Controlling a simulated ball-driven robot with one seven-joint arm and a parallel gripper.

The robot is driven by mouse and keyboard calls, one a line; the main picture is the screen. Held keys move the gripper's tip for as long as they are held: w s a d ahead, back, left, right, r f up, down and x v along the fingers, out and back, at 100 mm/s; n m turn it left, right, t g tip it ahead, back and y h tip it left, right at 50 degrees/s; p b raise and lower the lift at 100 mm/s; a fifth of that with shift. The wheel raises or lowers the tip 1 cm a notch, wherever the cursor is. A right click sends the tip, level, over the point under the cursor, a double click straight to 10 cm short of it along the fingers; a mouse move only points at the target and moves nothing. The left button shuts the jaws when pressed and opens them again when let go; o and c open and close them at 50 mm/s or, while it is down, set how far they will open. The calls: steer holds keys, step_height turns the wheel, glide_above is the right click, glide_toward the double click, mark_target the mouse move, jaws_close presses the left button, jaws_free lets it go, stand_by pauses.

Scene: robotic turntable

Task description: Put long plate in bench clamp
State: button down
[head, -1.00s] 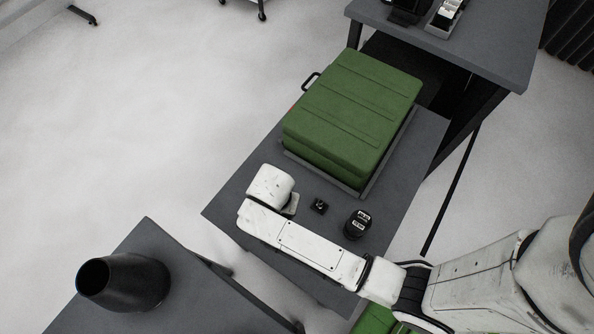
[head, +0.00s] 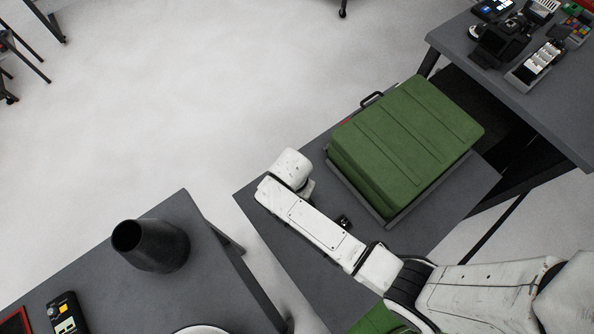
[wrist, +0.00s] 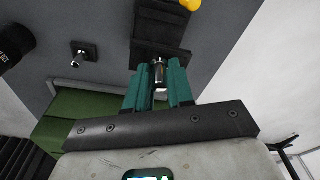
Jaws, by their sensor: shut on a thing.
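In the wrist view my gripper (wrist: 159,72) has its two teal fingers closed around a silvery round piece, apparently the knob of the long plate. A dark, oblong, stepped shape (wrist: 160,25) lies just beyond the fingertips. I cannot tell where the plate ends and whatever is below begins, or whether they touch. The bench clamp is not clearly made out; a yellow rounded end (wrist: 190,4) shows beside the dark shape at the top edge. In the head view my white arm reaches over the grey table (head: 265,215), and its wrist hides the fingers and what they hold.
A small black piece with a metal peg (wrist: 84,52) stands on the table, left of the fingers. A black cylinder (wrist: 14,44) is further left. A green case (head: 405,140) fills the table's back. A dark vase (head: 150,246) stands on another table, front left.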

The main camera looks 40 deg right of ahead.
steer(key=shift+f+b, duration=2)
steer(key=shift+f, duration=0.9)
steer(key=shift+f+b, duration=0.4)
steer(key=shift+f, duration=0.65)
steer(key=c, duration=0.9)
jaws_free()
steer(key=r, duration=0.3)
steer(key=a+r, duration=0.1)
steer(key=r, duration=0.6)
steer(key=shift+s+a+r, duration=0.15)
steer(key=shift+s+r, duration=0.15)
steer(key=shift+r, duration=0.1)
